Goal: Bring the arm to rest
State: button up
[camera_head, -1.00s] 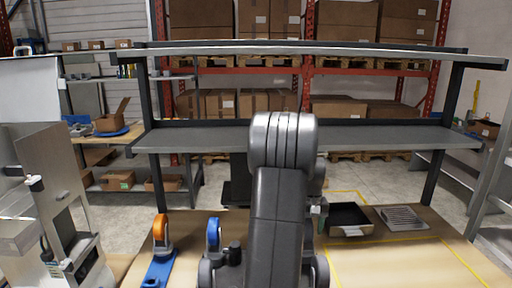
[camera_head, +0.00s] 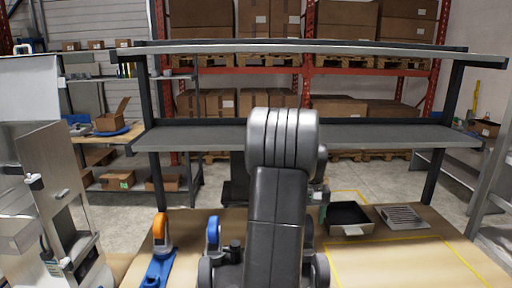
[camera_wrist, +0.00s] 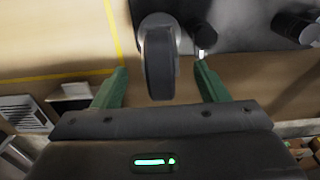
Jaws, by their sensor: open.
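My arm stands folded in the middle of the head view, and it hides most of my gripper there. In the wrist view my gripper (camera_wrist: 161,67) shows two green fingers spread well apart. A dark rounded part appears between the fingers in the picture. I cannot tell its distance from them, and no grip on it shows. The fingers hold nothing that I can see.
Left of my arm stand a dispenser with an orange wheel (camera_head: 160,228) and one with a blue wheel (camera_head: 213,232). A black tray (camera_head: 347,216) and a grey slatted plate (camera_head: 402,216) lie right. A grey shelf (camera_head: 395,134) spans behind. The table's right front is clear.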

notch_tip(320, 180, up, 9)
notch_tip(320, 180, down, 13)
jog(key=shift+f+p, duration=0.15)
jog(key=shift+p, duration=0.35)
notch_tip(320, 180, up, 4)
jog(key=shift+w+f+p, duration=0.1)
jog(key=shift+f+p, duration=0.05)
jog(key=shift+p, duration=0.9)
jog(key=shift+r+p, duration=1)
jog(key=shift+r, duration=0.65)
